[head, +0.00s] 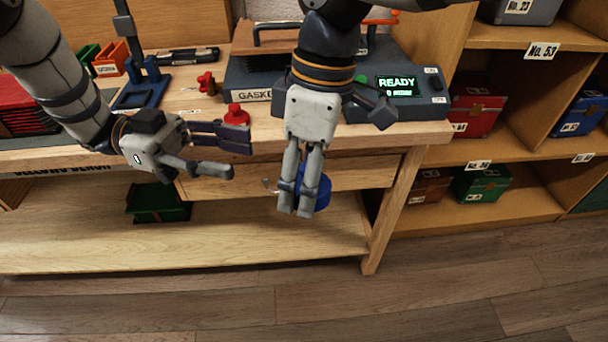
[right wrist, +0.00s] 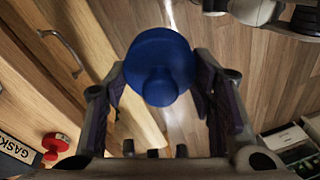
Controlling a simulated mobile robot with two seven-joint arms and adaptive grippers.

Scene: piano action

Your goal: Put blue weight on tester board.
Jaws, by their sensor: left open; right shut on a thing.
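The blue weight (head: 323,193) is a round blue piece with a knob, partly hidden behind the fingers of my right gripper (head: 297,208). In the right wrist view the blue weight (right wrist: 160,60) sits between the two fingers of my right gripper, which is shut on it. It is held in the air in front of the bench's drawer. My left gripper (head: 238,157) is open and empty, at the bench's front edge. A dark tester unit (head: 425,108) with a green READY screen stands on the bench; my right arm hides part of it.
A red weight (head: 236,115) stands on the bench near my left gripper. Another red piece (head: 207,83) is behind it. A GASKET label (head: 252,95) marks a dark box front. The drawer handle (head: 268,185) sticks out near the blue weight. Shelves with boxes (head: 476,108) stand at right.

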